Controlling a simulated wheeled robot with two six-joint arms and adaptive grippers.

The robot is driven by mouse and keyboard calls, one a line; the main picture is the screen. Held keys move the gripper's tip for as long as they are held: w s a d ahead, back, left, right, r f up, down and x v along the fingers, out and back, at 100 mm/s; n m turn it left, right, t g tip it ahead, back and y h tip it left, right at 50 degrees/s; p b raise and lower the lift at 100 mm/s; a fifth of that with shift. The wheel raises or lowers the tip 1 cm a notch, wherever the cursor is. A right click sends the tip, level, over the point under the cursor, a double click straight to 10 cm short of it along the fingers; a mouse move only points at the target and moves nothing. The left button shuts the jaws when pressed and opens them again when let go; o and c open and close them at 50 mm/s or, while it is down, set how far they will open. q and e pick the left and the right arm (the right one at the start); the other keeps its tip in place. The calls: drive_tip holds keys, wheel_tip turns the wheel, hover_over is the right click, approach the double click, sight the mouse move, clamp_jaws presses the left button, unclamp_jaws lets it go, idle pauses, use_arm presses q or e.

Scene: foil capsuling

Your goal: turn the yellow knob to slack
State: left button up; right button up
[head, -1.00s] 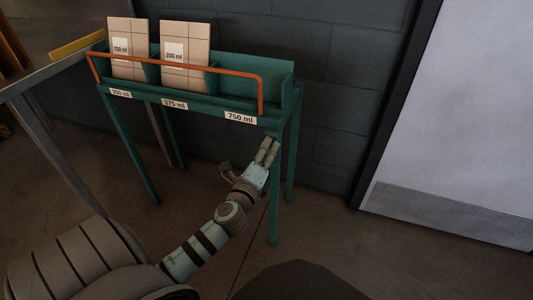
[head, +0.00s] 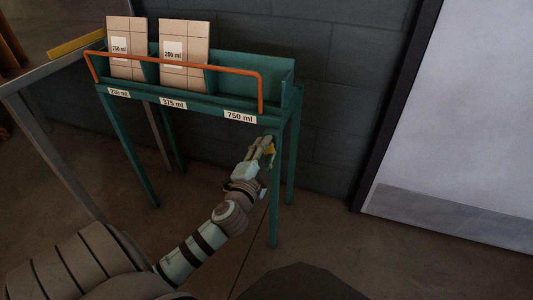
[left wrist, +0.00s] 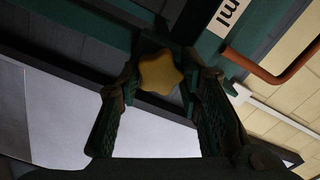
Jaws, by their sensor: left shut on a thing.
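The yellow knob (left wrist: 160,73) is star-shaped and sits between the two fingers of my left gripper in the left wrist view. It also shows in the head view (head: 270,150), partly covered by the fingers, below the rack's right front corner. My left gripper (head: 266,143) is shut on the knob; its fingers also show in the left wrist view (left wrist: 161,82), one on each side of it. The green rack (head: 175,100) carries labels; the 750 ml label (head: 240,117) is just above the knob. My right gripper is not in view.
An orange rail (head: 180,63) runs along the rack's front. Two cardboard boxes (head: 183,43) and (head: 126,48) stand in its left and middle bays; the right bay looks empty. A metal table (head: 35,72) is at left, a pale door (head: 460,120) at right.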

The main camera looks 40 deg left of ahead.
use_arm(q)
drive_tip(key=n+b, duration=0.1)
drive_tip(key=n, duration=0.3)
drive_tip(key=shift+f+n, duration=0.15)
drive_tip(key=shift+n, duration=0.15)
drive_tip(key=n+b, duration=0.1)
drive_tip(key=n, duration=0.3)
drive_tip(key=shift+n, duration=0.3)
drive_tip(key=n+b, duration=0.1)
drive_tip(key=n, duration=0.3)
drive_tip(key=shift+a, duration=0.1)
drive_tip(key=shift+n+b, duration=0.3)
drive_tip(key=shift+n, duration=1)
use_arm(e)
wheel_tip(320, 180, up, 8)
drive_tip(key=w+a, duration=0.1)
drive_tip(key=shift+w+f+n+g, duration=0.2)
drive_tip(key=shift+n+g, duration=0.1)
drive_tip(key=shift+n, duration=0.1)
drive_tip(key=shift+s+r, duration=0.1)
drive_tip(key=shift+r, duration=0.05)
use_arm(q)
drive_tip(key=o, duration=1.2)
drive_tip(key=shift+c, duration=0.2)
